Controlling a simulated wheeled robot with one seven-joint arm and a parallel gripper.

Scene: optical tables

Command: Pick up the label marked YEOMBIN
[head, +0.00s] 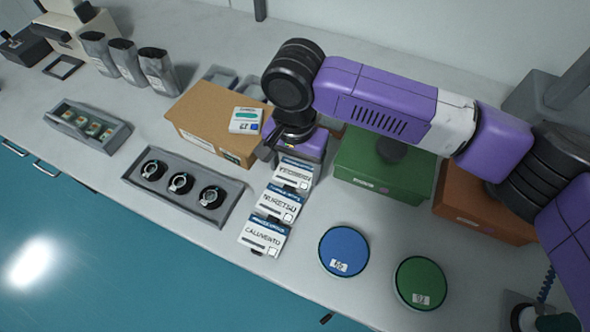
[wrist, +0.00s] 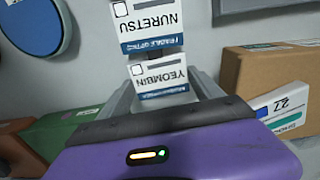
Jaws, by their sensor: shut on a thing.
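The YEOMBIN label (head: 293,174) is a white card with a blue band, at the back of a row of three labels in the head view. In the wrist view the YEOMBIN label (wrist: 162,78) sits between the fingers of my gripper (wrist: 165,95), which is shut on it. The NURETSU label (head: 279,204) stands just in front of it, and the CALUVENTO label (head: 262,236) is nearest the front edge. The NURETSU label also shows in the wrist view (wrist: 148,25). My gripper's fingertips are mostly hidden in the head view.
A cardboard box (head: 205,115) stands left of my gripper, and a green box (head: 375,170) and an orange-brown box (head: 470,212) stand right. A grey tray with round black parts (head: 226,212) lies left of the labels. Blue (head: 344,250) and green (head: 421,282) discs lie front right.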

